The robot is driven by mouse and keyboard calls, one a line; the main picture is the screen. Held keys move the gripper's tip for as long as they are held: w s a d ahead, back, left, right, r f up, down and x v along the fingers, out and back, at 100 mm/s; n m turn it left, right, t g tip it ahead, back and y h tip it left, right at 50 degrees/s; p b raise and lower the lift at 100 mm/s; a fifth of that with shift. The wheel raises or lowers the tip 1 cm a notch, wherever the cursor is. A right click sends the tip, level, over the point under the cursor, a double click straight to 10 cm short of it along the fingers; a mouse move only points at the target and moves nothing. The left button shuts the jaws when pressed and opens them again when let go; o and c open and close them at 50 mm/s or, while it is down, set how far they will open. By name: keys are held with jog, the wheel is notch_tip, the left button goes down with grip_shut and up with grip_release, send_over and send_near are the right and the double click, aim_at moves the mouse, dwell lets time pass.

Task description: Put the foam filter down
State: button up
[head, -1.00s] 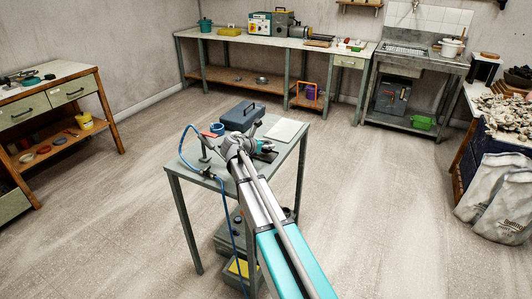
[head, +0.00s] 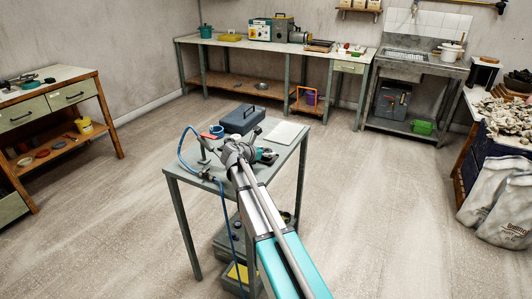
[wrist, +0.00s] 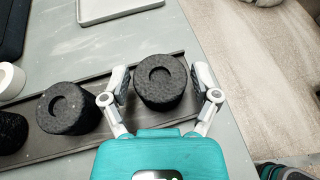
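A black foam filter (wrist: 161,82), a short cylinder with a round recess in its top, stands upright on a dark grey tray (wrist: 100,90) in the wrist view. My gripper (wrist: 161,88) has one finger on each side of it. Narrow gaps seem to show between the finger pads and the foam. A second black foam piece (wrist: 68,108) stands to the left on the same tray. A third dark piece (wrist: 10,131) is cut off at the left edge. In the head view, my gripper (head: 266,156) is low over the small table (head: 240,168), and the filter cannot be made out.
A white flat tray (head: 286,133) and a dark blue-grey toolbox (head: 243,118) stand farther back on the table. A blue hose (head: 182,150) hangs at its left side. The surrounding floor is mostly clear.

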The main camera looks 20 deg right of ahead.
jog(key=shift+o, duration=0.2)
jog(key=shift+r, duration=0.15)
jog(key=shift+s+a+r, duration=0.1)
jog(key=p+v, duration=0.5)
jog(key=v, duration=0.6)
jog(key=shift+s+a+r, duration=0.1)
jog(key=shift+a+r, duration=0.05)
jog(key=shift+a, duration=0.15)
dwell(0.5)
